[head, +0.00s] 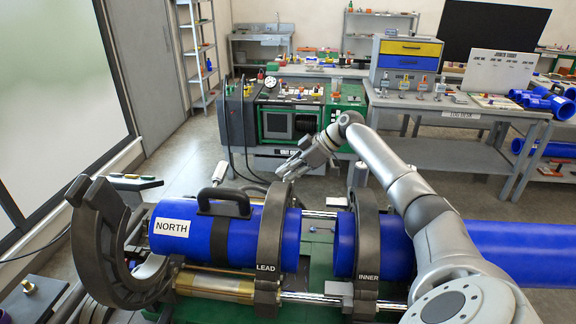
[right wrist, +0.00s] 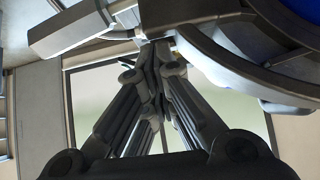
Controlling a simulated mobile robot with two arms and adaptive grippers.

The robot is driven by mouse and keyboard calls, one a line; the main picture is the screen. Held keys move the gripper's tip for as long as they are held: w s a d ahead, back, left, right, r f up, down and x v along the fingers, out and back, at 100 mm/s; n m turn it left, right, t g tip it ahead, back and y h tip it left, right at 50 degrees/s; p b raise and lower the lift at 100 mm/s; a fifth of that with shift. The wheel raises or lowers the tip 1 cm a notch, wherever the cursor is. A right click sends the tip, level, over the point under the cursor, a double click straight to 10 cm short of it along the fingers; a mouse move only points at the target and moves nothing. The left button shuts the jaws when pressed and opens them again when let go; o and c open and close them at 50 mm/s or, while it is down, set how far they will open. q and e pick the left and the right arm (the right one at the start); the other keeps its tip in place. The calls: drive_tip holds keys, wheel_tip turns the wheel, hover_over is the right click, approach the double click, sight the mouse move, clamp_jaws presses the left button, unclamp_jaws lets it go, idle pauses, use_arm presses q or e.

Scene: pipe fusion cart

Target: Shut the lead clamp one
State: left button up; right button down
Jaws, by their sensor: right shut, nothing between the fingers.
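The dark grey clamp marked LEAD (head: 272,240) arches over the blue pipe in the head view. Its upper half appears to lie down over the pipe; I cannot tell whether it is fastened. My right gripper (head: 284,173) appears at the clamp's top end, fingers shut and empty. In the right wrist view, the shut fingertips (right wrist: 155,58) are close beside a grey lug (right wrist: 75,32) and a curved clamp band (right wrist: 235,65). I cannot tell whether they touch. My left gripper does not show.
The blue pipe marked NORTH (head: 215,246) carries a black handle (head: 223,202). The INNER clamp (head: 366,245) stands to the right, beside my right arm. A large open clamp (head: 100,245) stands at the left. A green machine (head: 345,92) and a grey bench (head: 450,103) stand behind.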

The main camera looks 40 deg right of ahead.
drive_tip(key=shift+s+a+f, duration=0.15)
drive_tip(key=shift+s+f, duration=0.05)
drive_tip(key=shift+f, duration=0.25)
wheel_tip(320, 180, up, 11)
drive_tip(key=shift+w, duration=0.15)
idle(0.3)
